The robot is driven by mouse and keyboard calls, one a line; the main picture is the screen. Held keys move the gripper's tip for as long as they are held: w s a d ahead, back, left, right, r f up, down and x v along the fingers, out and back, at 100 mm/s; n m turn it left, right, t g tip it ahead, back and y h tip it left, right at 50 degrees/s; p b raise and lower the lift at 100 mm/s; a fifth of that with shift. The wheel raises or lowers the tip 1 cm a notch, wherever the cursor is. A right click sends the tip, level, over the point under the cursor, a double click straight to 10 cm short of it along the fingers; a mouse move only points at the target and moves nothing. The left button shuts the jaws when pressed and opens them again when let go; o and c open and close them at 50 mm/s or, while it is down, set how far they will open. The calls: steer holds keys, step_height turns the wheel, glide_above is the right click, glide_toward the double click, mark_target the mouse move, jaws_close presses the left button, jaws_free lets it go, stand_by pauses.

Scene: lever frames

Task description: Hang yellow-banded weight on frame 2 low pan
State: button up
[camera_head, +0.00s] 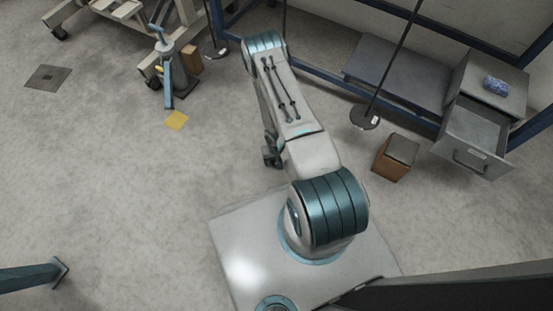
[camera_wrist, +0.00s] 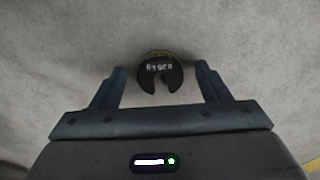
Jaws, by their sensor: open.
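A small dark slotted weight (camera_wrist: 160,72) with white lettering shows in the wrist view. A thin yellowish band runs along its upper rim, and its slot faces my gripper. My gripper (camera_wrist: 161,82) is open, with one finger on either side of the weight and a visible gap at each side. In the head view my gripper (camera_head: 271,156) is mostly behind my arm, and the weight is hidden there. A round dark pan (camera_head: 365,117) hangs low on a rod at right. Another dark pan (camera_head: 216,49) hangs at upper left. I cannot tell which frame is number 2.
A brown box (camera_head: 395,157) with a dark top stands near the right pan. A grey cabinet with an open drawer (camera_head: 473,143) is at right. Blue frame bars (camera_head: 330,73) cross the back. A blue stand (camera_head: 168,75) is at upper left. The left floor is mostly clear.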

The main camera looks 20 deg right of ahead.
step_height(320, 180, up, 14)
steer(key=p, duration=0.5)
steer(key=shift+f, duration=0.15)
